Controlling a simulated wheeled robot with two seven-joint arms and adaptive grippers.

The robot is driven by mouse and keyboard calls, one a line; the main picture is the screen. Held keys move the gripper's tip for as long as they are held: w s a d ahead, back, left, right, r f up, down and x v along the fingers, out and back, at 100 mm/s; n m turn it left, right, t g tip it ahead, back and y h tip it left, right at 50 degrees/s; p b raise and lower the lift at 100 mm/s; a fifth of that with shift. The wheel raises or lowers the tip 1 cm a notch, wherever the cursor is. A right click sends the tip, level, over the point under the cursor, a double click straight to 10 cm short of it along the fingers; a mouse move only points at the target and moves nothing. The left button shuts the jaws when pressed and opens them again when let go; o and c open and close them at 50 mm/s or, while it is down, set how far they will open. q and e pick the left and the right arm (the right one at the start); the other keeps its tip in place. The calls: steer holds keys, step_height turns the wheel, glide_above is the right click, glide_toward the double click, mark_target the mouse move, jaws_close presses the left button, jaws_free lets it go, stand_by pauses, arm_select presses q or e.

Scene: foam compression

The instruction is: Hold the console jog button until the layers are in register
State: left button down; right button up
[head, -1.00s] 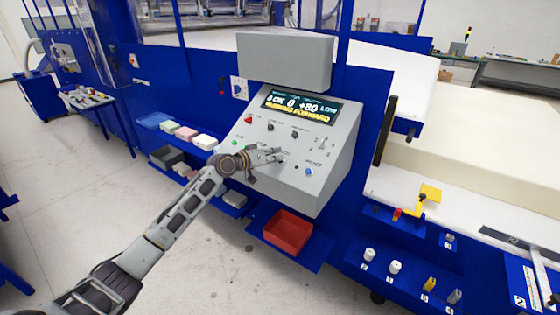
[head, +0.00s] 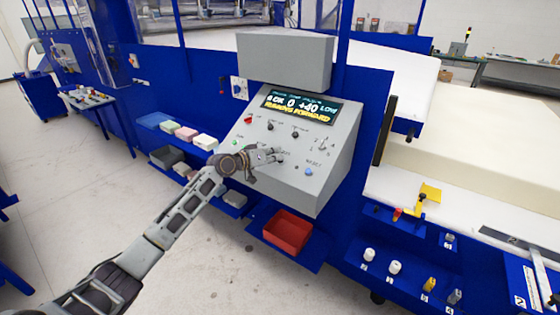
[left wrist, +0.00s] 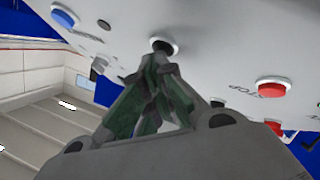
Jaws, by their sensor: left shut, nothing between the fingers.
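The grey console (head: 325,155) has a sloped face with buttons, knobs and a display (head: 297,106). The display reads about "0 OK 0 +40 LOW" with "RUNNING FORWARD" in yellow below. My left gripper (head: 277,155) is shut and empty, its fingertips at the lower middle of the console face. In the left wrist view the shut fingers (left wrist: 158,62) meet a dark round button (left wrist: 162,46) in a pale ring and appear to touch it; the tips partly hide it. The pale foam layers (head: 490,150) lie on the machine at the right. My right gripper is not in view.
A blue button (head: 309,171) and a red one (head: 249,120) are on the console face; a red stop button (left wrist: 272,87) shows in the left wrist view. A red bin (head: 288,231) sits below. Foam samples (head: 186,133) and trays lie left; numbered bottles (head: 395,267) stand right.

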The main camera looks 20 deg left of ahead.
arm_select(q)
steer(key=shift+s+r, duration=0.1)
stand_by(0.7)
steer(key=shift+s+a+r+p, duration=0.15)
steer(key=shift+s+r+p, duration=0.15)
steer(key=shift+r+p, duration=0.4)
steer(key=shift+s+a+r+p, duration=0.2)
steer(key=shift+s+r+p, duration=0.25)
steer(key=shift+r+p, duration=0.4)
steer(key=shift+s+a+r+p, duration=0.15)
steer(key=shift+s+r+p, duration=0.25)
steer(key=shift+r+p, duration=0.25)
steer(key=shift+s+a+r+p, duration=0.1)
steer(key=shift+s+r+p, duration=0.3)
steer(key=shift+r+p, duration=0.2)
